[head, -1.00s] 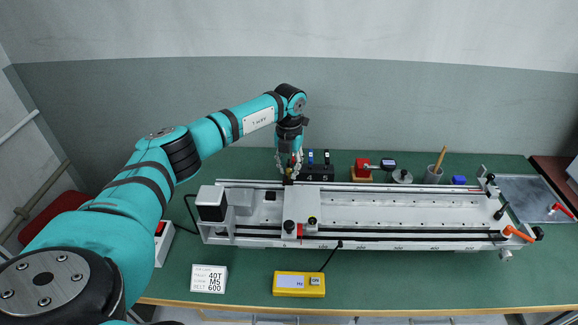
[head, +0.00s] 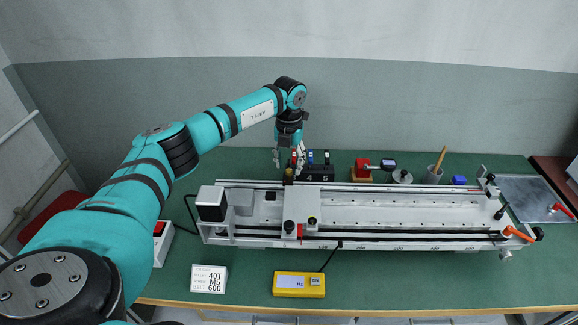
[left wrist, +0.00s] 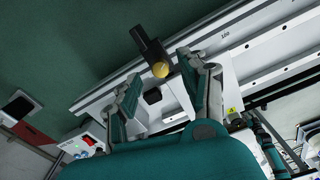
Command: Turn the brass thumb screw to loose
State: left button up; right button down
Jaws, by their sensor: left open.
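The brass thumb screw (left wrist: 161,69) shows in the left wrist view as a round yellow knob on a dark block (left wrist: 148,44) at the rail's edge. In the head view the screw (head: 289,176) is small, at the rear edge of the gantry rail. My left gripper (head: 288,164) points down just above it. In the left wrist view its two fingers (left wrist: 159,72) are spread, one on each side of the knob, with gaps between. Nothing is held. How far the screw is turned cannot be told. My right gripper is not in view.
The gantry rail (head: 400,215) lies across the green table with a carriage (head: 302,207) on it. A yellow box (head: 298,285) and a label card (head: 209,279) lie in front.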

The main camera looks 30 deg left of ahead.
aim_at(289, 170)
pick_arm(q)
notch_tip(289, 170, up, 10)
dwell(0.3)
dwell(0.5)
